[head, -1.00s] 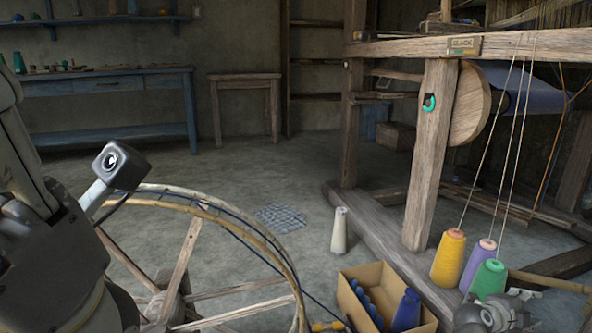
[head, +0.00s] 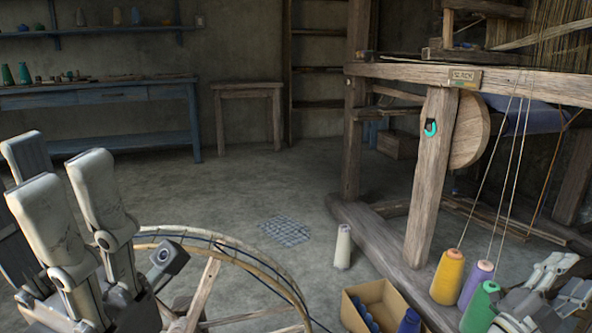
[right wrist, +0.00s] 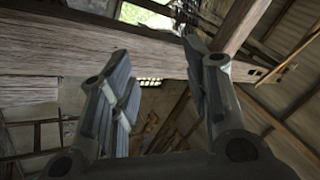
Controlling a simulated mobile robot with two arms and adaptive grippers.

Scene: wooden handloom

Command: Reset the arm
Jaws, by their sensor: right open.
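My left gripper (head: 70,185) is at the lower left of the head view, beside the wooden wheel. Its pale fingers point up, stand apart and hold nothing. My right gripper (head: 562,283) is at the lower right corner, close to the thread cones and below the loom beam. In the right wrist view its fingers (right wrist: 162,75) are spread with nothing between them, and they point up toward a wooden beam (right wrist: 80,55).
The wooden wheel (head: 212,270) stands close to my left arm. Yellow (head: 448,277), purple (head: 475,285) and green (head: 481,306) cones stand by the loom post (head: 432,180), their threads running up. A cardboard box (head: 350,311) holds blue items. The middle floor is mostly clear.

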